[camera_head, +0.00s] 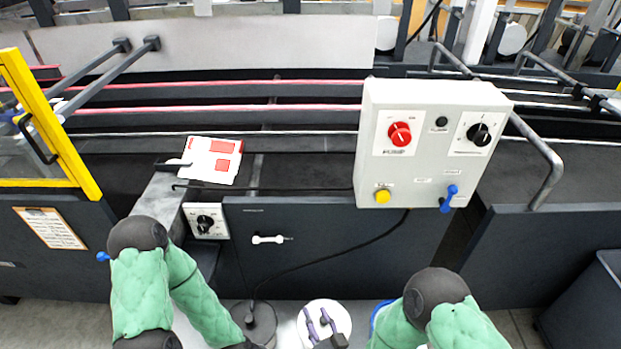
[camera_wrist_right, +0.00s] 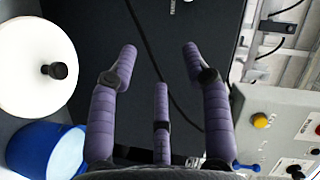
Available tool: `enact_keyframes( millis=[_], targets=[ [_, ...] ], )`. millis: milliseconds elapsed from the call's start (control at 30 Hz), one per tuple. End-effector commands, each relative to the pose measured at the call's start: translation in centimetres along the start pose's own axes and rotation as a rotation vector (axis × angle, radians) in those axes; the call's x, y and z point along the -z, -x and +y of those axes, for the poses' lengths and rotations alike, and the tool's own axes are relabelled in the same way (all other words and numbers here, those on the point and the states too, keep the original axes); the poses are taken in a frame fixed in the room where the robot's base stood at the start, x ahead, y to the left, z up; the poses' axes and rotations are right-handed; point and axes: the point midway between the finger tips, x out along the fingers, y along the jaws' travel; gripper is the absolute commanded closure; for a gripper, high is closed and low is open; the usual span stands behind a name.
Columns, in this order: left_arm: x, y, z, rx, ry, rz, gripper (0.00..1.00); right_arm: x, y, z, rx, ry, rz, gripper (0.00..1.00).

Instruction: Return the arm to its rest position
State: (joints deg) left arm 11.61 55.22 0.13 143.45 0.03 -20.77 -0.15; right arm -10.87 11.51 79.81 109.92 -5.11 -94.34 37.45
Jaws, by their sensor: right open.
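My right gripper (camera_head: 322,322) shows at the bottom middle of the head view, in front of a white round lid. In the right wrist view, my right gripper (camera_wrist_right: 160,62) has its purple fingers spread apart with nothing between them. Beyond the fingers is a dark machine panel. My right arm (camera_head: 437,300) is bent, with its dark joint at the lower right of the head view. My left arm (camera_head: 150,270) is bent at the lower left; its gripper is beyond the bottom edge.
A pale control box (camera_head: 430,145) with a red knob, yellow button and blue lever stands above the dark front panel (camera_head: 300,235). The white lid (camera_wrist_right: 35,65) and a blue container (camera_wrist_right: 45,150) are beside my right gripper. A printed carton (camera_head: 212,160) lies on the machine.

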Motion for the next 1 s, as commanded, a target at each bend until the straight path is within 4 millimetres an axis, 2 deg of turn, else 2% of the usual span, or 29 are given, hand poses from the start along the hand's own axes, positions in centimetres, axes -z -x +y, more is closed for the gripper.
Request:
enact_keyframes(
  millis=[267, 467, 667, 800, 1000],
  targets=[
    [0.0, 1.2, 0.4, 0.0, 0.0, 0.0, 0.6, 0.5, -1.5, 2.6, -0.169, 0.076, -0.115, 0.51],
    [-0.1, 2.5, 0.9, 0.0, 0.0, 0.0, 0.6, 0.6, -1.6, 6.1, -0.353, 0.15, -0.286, 0.51],
    [-0.1, 3.7, 1.3, 0.0, 0.0, 0.0, 0.6, 0.2, 0.2, 9.3, -0.513, 0.199, -0.498, 0.51],
    [-0.2, 4.6, 1.6, 0.0, 0.0, 0.0, 0.6, -0.2, 2.5, 11.1, -0.6, 0.213, -0.66, 0.51],
    [-0.2, 5.7, 2.0, 0.0, 0.0, 0.0, 0.6, -0.9, 6.2, 12.4, -0.677, 0.206, -0.88, 0.51]
  ],
)
